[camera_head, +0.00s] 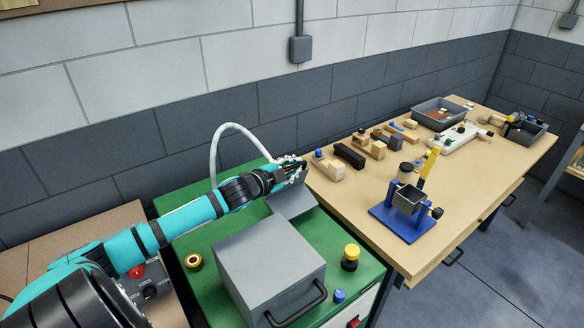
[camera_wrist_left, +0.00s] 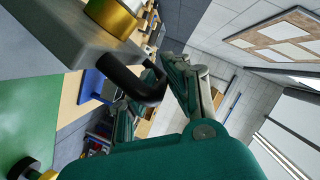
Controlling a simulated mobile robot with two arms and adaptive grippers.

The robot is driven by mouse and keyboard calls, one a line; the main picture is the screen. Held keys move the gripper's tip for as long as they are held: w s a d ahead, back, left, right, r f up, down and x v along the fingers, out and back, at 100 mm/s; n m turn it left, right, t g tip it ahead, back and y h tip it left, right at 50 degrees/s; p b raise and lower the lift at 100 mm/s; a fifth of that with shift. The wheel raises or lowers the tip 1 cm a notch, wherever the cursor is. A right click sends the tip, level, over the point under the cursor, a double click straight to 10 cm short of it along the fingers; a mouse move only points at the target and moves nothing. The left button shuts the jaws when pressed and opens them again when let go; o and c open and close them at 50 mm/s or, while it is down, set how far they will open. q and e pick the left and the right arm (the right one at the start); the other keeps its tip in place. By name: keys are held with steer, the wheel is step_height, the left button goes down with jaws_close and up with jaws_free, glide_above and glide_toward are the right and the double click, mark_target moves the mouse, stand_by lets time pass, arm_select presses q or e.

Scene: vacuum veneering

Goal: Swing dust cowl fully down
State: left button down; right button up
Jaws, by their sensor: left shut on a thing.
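The grey dust cowl (camera_head: 293,204) stands behind the large grey box on the green bench top, partly hidden by my left gripper. In the left wrist view the cowl is a grey slab (camera_wrist_left: 48,38) with a gold and white collar (camera_wrist_left: 113,15) on it. A black bent handle (camera_wrist_left: 132,80) sticks out from its edge. My left gripper (camera_head: 298,165) is at the cowl's upper part. In the left wrist view its fingers (camera_wrist_left: 168,84) are shut on the handle. My right gripper is not in view.
A white hose (camera_head: 215,145) arches behind my left arm. The large grey box (camera_head: 268,262) with a black front handle fills the middle of the green bench (camera_head: 205,285). A yellow-topped knob (camera_head: 350,257) stands right of it. A wooden table (camera_head: 355,210) with tools adjoins the bench.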

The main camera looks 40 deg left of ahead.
arm_select(q)
steer(key=shift+s+d+f, duration=0.15)
steer(key=shift+d, duration=0.4)
steer(key=s+d+m+y, duration=0.1)
steer(key=s+d+m, duration=0.1)
steer(key=d, duration=0.4)
steer(key=shift+d+t, duration=0.4)
steer(key=c, duration=1.4)
jaws_free()
steer(key=shift+a, duration=0.1)
steer(key=s, duration=0.4)
steer(key=s+r, duration=0.1)
steer(key=s, duration=0.3)
steer(key=s+r, duration=0.1)
steer(key=s, duration=0.2)
steer(key=shift+s+d, duration=0.4)
